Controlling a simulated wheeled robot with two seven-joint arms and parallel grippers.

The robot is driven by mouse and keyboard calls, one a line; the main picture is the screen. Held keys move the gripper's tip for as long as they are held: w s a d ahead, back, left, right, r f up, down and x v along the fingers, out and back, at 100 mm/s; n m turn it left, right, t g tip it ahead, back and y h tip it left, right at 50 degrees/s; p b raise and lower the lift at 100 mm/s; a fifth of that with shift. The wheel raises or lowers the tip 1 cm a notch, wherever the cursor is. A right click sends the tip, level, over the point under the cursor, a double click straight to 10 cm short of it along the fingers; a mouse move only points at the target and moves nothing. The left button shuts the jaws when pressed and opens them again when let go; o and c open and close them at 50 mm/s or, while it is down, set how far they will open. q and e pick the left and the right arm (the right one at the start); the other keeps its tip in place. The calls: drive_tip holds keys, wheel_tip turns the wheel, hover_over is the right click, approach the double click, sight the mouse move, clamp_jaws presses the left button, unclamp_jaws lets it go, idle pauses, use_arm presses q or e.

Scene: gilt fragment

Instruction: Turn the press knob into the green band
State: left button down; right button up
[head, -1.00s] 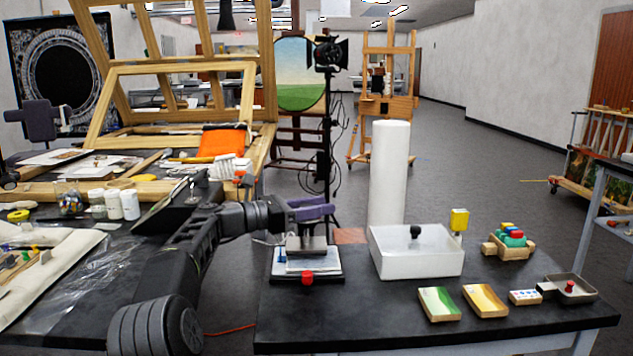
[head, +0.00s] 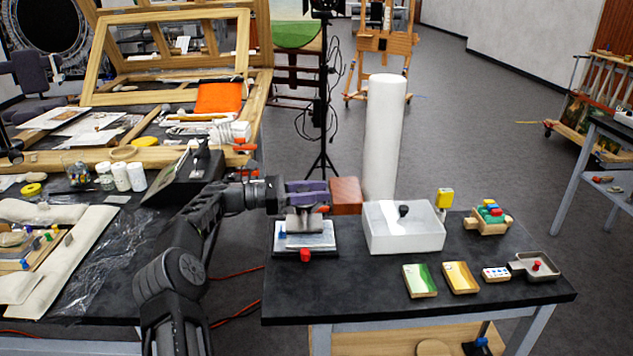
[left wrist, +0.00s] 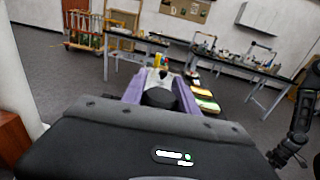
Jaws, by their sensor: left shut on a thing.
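The press (head: 305,232) stands at the left end of the black table. It has a white base, a grey upper block and a red part (head: 305,255) at the front. My left gripper (head: 307,191), with purple fingers, is over the grey block and shut. In the left wrist view a round black knob (left wrist: 160,97) sits between its fingers. Most of this knob is hidden in the head view. I cannot make out a green band on the press. My right gripper does not show in the head view; a dark arm at the left wrist view's right edge shows no clear fingers.
A white bin (head: 400,240) stands just right of the press, with a reddish-brown block (head: 346,195) behind. Green (head: 420,281) and yellow (head: 460,278) blocks and a small metal tray (head: 540,266) lie to the right. The table's front strip is clear.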

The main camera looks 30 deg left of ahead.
use_arm(q)
drive_tip(key=c, duration=0.9)
unclamp_jaws()
